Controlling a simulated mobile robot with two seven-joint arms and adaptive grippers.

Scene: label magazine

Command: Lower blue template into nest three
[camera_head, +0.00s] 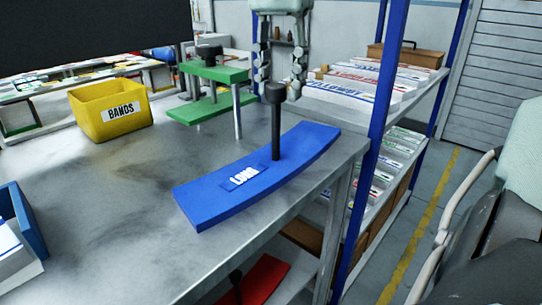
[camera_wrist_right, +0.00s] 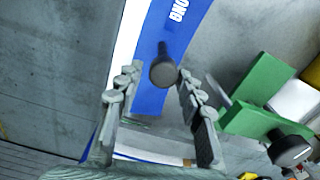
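The blue template (camera_head: 215,203) is a curved flat plate with a white-lettered label and an upright black knob (camera_head: 276,125). It lies on the metal table, its far end close to the table's right edge. My right gripper (camera_head: 280,85) hangs over the knob with its two fingers apart. The knob's top shows between and a little beyond the open fingertips in the right wrist view (camera_wrist_right: 163,72); I see no finger closed on it. Part of the blue plate (camera_wrist_right: 172,35) shows beyond the gripper there. My left gripper is not in view. I cannot make out which place is nest three.
A green two-level stand (camera_head: 215,72) with a black knob is behind the template. A yellow bin (camera_head: 110,108) stands at the back left, a blue bin (camera_head: 33,225) at the near left. A blue-post rack (camera_head: 385,85) with labels is at the right. A red plate (camera_head: 262,280) lies below.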

